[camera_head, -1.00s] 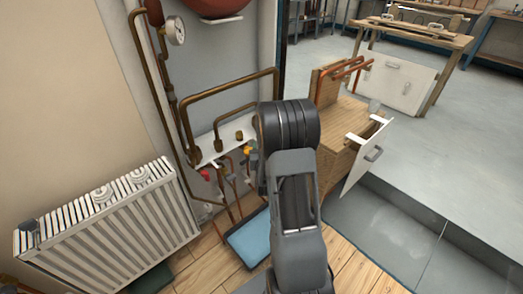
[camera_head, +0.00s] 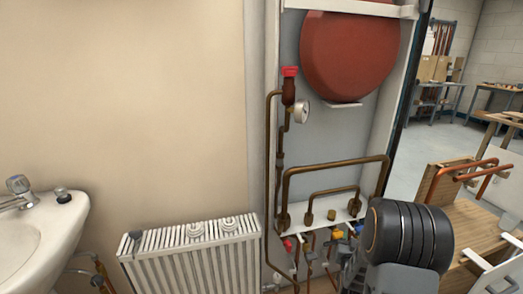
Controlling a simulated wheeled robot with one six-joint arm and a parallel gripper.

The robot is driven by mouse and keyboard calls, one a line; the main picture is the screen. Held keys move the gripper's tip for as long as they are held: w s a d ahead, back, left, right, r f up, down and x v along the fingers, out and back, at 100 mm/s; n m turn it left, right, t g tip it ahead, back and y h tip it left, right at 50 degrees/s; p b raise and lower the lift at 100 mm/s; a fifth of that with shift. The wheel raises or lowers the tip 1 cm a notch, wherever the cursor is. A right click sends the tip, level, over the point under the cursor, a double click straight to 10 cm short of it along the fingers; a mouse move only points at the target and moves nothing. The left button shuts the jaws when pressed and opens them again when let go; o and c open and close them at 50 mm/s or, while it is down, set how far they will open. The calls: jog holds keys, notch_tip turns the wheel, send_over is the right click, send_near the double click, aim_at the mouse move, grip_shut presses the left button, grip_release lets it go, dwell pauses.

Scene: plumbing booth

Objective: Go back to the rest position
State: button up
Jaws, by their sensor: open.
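My arm shows at the lower right of the head view, as a dark ribbed joint with a grey link below it. My gripper cannot be made out; the joint and the lower picture edge hide what lies beyond. A small grey part shows just left of the joint, but I cannot tell what it is. No held object is visible.
A white radiator (camera_head: 195,255) stands against the beige wall, with a washbasin (camera_head: 40,230) at far left. Copper pipes (camera_head: 335,168), a gauge (camera_head: 301,111) and a red tank (camera_head: 350,55) are behind my arm.

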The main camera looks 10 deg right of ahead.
jog(key=s+a+r+n+g+y+p, duration=0.1)
jog(key=a+r+g+y+p, duration=0.15)
jog(key=a+r+p, duration=0.4)
jog(key=a+r+n+g+y+p, duration=0.1)
jog(key=a+r+g+y+p, duration=0.2)
jog(key=r+p, duration=0.65)
jog(key=s+a+r+n+g+y+p, duration=0.1)
jog(key=s+a+r+g+p, duration=0.2)
jog(key=s+a+r+p, duration=0.2)
jog(key=s+a+r+n+g+y+p, duration=0.1)
jog(key=s+a+r+p, duration=0.4)
jog(key=s+r, duration=0.7)
notch_tip(320, 180, up, 4)
jog(key=shift+s+a+f+n+g+p, duration=0.2)
jog(key=shift+s+a+n+g+p, duration=0.15)
jog(key=shift+n+g, duration=0.7)
jog(key=shift+m+y, duration=0.25)
jog(key=shift+m, duration=0.1)
